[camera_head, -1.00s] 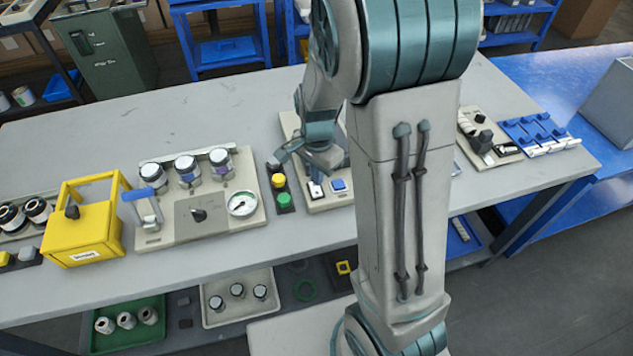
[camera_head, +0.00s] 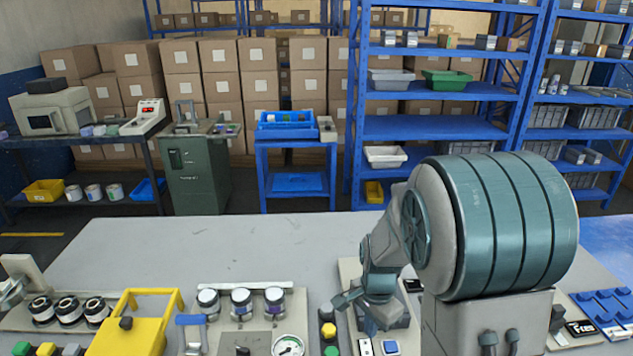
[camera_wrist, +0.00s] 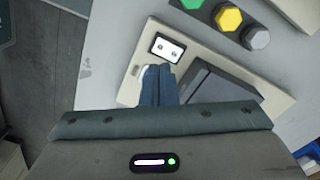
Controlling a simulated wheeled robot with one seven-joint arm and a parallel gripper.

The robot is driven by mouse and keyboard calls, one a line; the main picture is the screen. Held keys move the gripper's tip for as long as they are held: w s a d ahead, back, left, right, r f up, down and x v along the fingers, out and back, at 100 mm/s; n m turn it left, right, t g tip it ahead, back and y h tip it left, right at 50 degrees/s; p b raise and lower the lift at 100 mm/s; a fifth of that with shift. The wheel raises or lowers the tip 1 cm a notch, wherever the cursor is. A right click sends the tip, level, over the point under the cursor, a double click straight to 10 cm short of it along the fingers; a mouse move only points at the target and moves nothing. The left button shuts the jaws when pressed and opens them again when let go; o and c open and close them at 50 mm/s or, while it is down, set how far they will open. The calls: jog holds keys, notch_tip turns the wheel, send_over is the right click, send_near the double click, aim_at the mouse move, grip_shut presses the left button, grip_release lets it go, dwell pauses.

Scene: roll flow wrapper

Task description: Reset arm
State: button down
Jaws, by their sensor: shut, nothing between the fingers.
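My gripper (camera_head: 369,322) hangs over the beige switch panel (camera_head: 350,270) on the grey workbench, right of the middle in the head view. In the wrist view, its blue-grey fingers (camera_wrist: 159,84) are together with nothing held. Their tips are just below a black-framed white switch (camera_wrist: 168,48) on the panel; I cannot tell whether they touch it. A dark grey block (camera_wrist: 212,84) sits on the panel beside the fingers. In the head view, the white switch (camera_head: 365,347) and a blue button (camera_head: 391,347) lie just below my gripper. My arm partly hides the panel.
A strip with green (camera_wrist: 191,3), yellow (camera_wrist: 228,18) and grey buttons lies beside the panel. Left are a gauge panel (camera_head: 215,333) with jars and a yellow box (camera_head: 128,337). Blue connectors (camera_head: 600,305) lie right. The bench's back area (camera_head: 200,245) is clear.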

jog(key=s+r+n+t, duration=0.3)
jog(key=s+r+n, duration=0.9)
jog(key=s+r, duration=0.1)
jog(key=shift+s+d+r, duration=0.15)
jog(key=shift+s+r, duration=0.25)
jog(key=shift+s, duration=0.3)
